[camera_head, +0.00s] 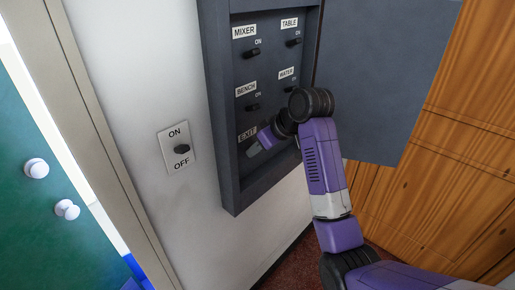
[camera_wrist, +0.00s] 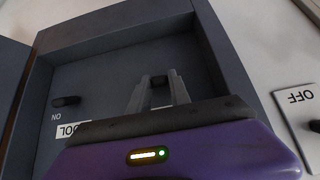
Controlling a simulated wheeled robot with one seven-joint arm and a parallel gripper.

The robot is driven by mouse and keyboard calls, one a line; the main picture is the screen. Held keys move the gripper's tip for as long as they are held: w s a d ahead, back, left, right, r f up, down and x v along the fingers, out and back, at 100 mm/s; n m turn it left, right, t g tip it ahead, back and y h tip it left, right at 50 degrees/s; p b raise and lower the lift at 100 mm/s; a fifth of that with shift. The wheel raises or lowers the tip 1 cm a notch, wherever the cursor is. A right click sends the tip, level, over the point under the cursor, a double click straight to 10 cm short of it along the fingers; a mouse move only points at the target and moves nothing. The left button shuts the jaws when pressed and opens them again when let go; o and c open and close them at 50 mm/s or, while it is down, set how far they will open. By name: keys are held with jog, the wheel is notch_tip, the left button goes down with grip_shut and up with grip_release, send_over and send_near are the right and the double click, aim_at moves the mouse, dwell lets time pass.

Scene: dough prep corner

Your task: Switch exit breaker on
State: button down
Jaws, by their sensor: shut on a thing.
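The grey breaker box (camera_head: 219,120) hangs on the wall with its door (camera_head: 385,70) open to the right. The EXIT label (camera_head: 247,133) is at the lower left inside it. My gripper (camera_head: 258,147) reaches in just below that label and hides the exit breaker in the head view. In the wrist view, my gripper's fingers (camera_wrist: 161,90) are shut on the small dark lever of the exit breaker (camera_wrist: 160,80). Whether that lever stands on or off cannot be told.
The mixer (camera_head: 251,53), table (camera_head: 293,42), bench (camera_head: 252,107) and water (camera_head: 291,88) breakers are above. Another breaker lever (camera_wrist: 66,101) is beside my gripper in the wrist view. A separate ON/OFF wall switch (camera_head: 181,149) is left of the box. Wooden panelling (camera_head: 450,150) is at right.

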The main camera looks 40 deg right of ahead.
jog(key=c, duration=1.2)
grip_release()
jog(key=v, duration=0.7)
jog(key=shift+s+r, duration=0.25)
jog(key=shift+r, duration=0.1)
